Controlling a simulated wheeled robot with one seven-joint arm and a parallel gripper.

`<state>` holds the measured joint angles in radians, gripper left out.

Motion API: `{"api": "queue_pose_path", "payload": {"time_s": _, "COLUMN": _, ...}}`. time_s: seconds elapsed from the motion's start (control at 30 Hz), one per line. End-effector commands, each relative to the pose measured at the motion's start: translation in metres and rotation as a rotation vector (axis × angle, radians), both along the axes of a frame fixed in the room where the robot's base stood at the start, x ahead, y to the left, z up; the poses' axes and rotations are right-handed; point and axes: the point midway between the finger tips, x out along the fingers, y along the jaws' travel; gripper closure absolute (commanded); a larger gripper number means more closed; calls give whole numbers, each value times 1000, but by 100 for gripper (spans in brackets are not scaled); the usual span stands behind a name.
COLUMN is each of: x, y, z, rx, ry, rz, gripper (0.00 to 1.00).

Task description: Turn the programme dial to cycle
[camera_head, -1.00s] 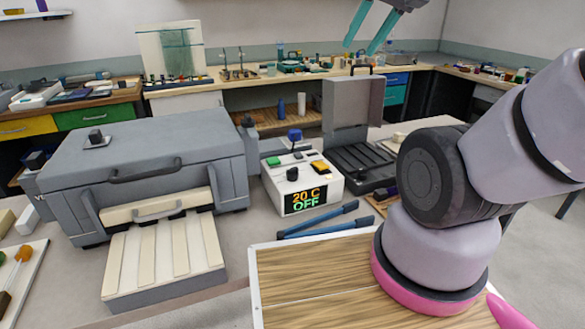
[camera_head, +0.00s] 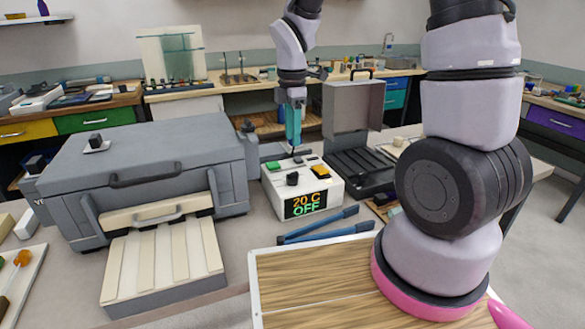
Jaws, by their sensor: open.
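The white control box (camera_head: 280,193) stands in the middle of the bench, its display (camera_head: 306,203) reading "20 C OFF". A black knob (camera_head: 292,179), a green button (camera_head: 273,166) and an orange-yellow switch (camera_head: 320,172) are on its top. I cannot tell for sure which control is the programme dial. My gripper (camera_head: 294,146) points straight down over the back of the box, teal fingers open. It is where a blue knob showed earlier; that knob is now hidden behind or between the fingers. I cannot tell if the fingers touch it.
A large grey kiln-like box (camera_head: 150,165) with a front handle stands close on the left. An open dark case with a raised grey lid (camera_head: 352,105) is on the right. Blue-handled tongs (camera_head: 325,228) lie in front, beside a wood-topped board (camera_head: 310,275).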

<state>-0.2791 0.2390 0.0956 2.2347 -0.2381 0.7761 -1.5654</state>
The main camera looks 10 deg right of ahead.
Motion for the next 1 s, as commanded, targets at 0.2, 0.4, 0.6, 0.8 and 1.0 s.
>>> {"api": "queue_pose_path", "payload": {"time_s": 0.2, "x": -2, "y": 0, "z": -29, "rx": -4, "ry": 7, "rz": 8, "gripper": 55}}
{"api": "queue_pose_path", "payload": {"time_s": 0.4, "x": -2, "y": 0, "z": -68, "rx": -3, "ry": 8, "rz": 7, "gripper": 55}}
{"api": "queue_pose_path", "payload": {"time_s": 0.6, "x": -1, "y": 0, "z": -96, "rx": -2, "ry": 5, "rz": 4, "gripper": 55}}
{"api": "queue_pose_path", "payload": {"time_s": 0.8, "x": -1, "y": 0, "z": -107, "rx": -1, "ry": 2, "rz": 3, "gripper": 55}}
{"api": "queue_pose_path", "payload": {"time_s": 1.0, "x": 0, "y": 0, "z": -107, "rx": -1, "ry": 1, "rz": 3, "gripper": 55}}
